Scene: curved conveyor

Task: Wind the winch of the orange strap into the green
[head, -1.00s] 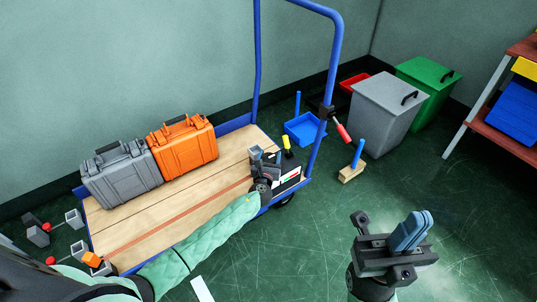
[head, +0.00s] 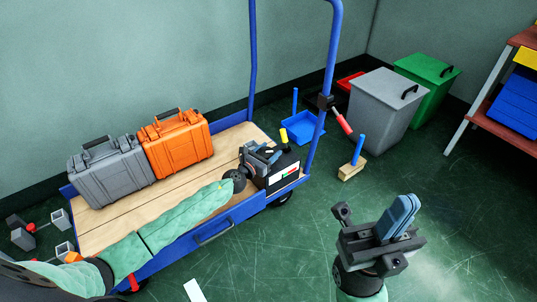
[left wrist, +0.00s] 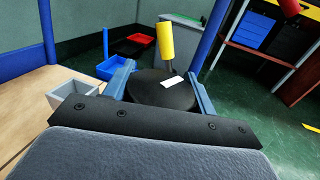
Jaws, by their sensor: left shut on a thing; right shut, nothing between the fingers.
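The winch (head: 283,163) is a black box on the right end of the cart, with a yellow knob (head: 284,135) on top and a white, red and green gauge (head: 286,173) on its front. My left gripper (head: 263,155) is at the winch. In the left wrist view, its blue fingers stand on either side of a dark round part (left wrist: 160,90) of the winch, below the yellow knob (left wrist: 166,44). The gauge's pointer is too small to read. The orange strap cannot be made out now; my left arm covers part of the deck. My right gripper (head: 402,215) is shut and empty.
A grey case (head: 110,175) and an orange case (head: 177,142) stand on the wooden deck. The cart's blue push bar (head: 328,70) rises beside the winch, with a red-handled lever (head: 341,121). Grey (head: 385,110) and green (head: 432,85) bins stand behind. Open floor lies at front right.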

